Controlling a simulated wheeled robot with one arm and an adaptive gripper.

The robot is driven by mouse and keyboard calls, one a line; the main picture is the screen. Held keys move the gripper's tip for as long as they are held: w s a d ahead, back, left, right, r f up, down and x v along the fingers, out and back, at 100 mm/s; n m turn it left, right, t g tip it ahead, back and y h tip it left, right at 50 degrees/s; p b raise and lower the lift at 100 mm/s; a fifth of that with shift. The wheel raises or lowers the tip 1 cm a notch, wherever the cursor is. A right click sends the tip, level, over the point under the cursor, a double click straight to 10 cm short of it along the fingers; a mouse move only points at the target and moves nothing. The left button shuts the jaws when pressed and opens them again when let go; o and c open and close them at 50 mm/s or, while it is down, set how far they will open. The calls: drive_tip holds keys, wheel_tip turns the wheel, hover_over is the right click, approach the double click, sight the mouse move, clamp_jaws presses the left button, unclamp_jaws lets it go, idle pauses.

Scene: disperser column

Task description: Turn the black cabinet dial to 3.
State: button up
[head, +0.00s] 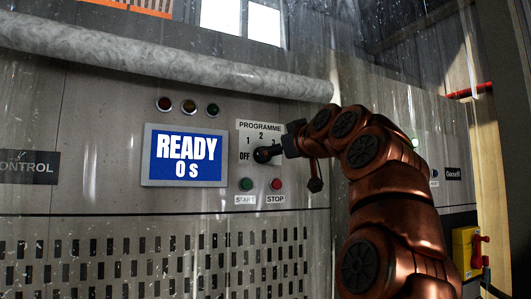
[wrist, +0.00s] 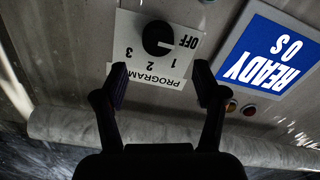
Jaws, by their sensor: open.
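The black cabinet dial (head: 262,155) sits on a white plate marked PROGRAMME, with OFF, 1, 2 and 3 around it. In the wrist view, which is upside down, the dial (wrist: 157,38) shows whole, beyond my fingertips. In the head view my gripper (head: 284,148) is close in front of the dial and partly covers the plate's right side.
A blue screen (head: 186,157) reading READY 0 s is left of the dial. A green START button (head: 246,184) and red STOP button (head: 276,184) sit below it. Several lamps (head: 188,106) are above the screen. A thick grey pipe (head: 170,62) runs above the panel.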

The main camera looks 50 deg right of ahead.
sight(256, 154)
drive_tip(key=p+x, duration=0.3)
drive_tip(key=x, duration=0.4)
drive_tip(key=shift+w+d, duration=0.2)
drive_tip(key=shift+w, duration=0.1)
drive_tip(key=shift+c, duration=0.5)
drive_tip(key=c, duration=1)
drive_tip(key=shift+c, duration=0.2)
